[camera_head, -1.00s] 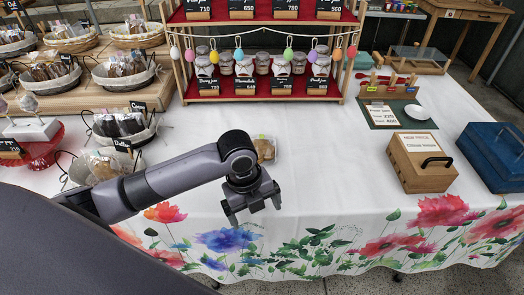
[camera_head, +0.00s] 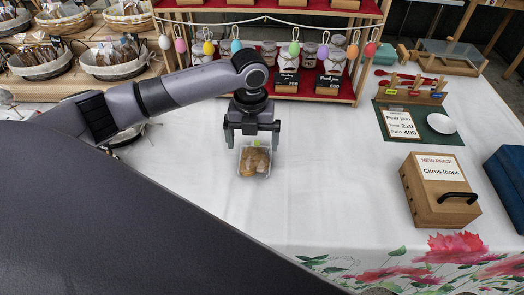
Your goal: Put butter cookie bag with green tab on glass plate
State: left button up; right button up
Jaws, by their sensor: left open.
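The butter cookie bag (camera_head: 255,162) is a clear pack of brown cookies with a small green tab at its top edge. It lies on the white tablecloth near the middle of the head view. My left gripper (camera_head: 252,142) is open at the bag's far edge, with one finger to each side of the green tab. I cannot tell how high the fingers are above the cloth. My right gripper is not in view.
A wooden Citrus loops box (camera_head: 410,190) and a blue box (camera_head: 509,180) stand at right. A green mat (camera_head: 455,136) holds a price sign and a white dish (camera_head: 441,123). A red shelf with jars (camera_head: 345,98) stands behind; baskets (camera_head: 120,69) are at left. The cloth right of the bag is clear.

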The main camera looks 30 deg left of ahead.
aim_at(254, 161)
pick_arm(q)
notch_tip(254, 161, down, 7)
jog(key=shift+s+d+r, duration=0.1)
jog(key=shift+d, duration=0.05)
jog(key=c, duration=0.8)
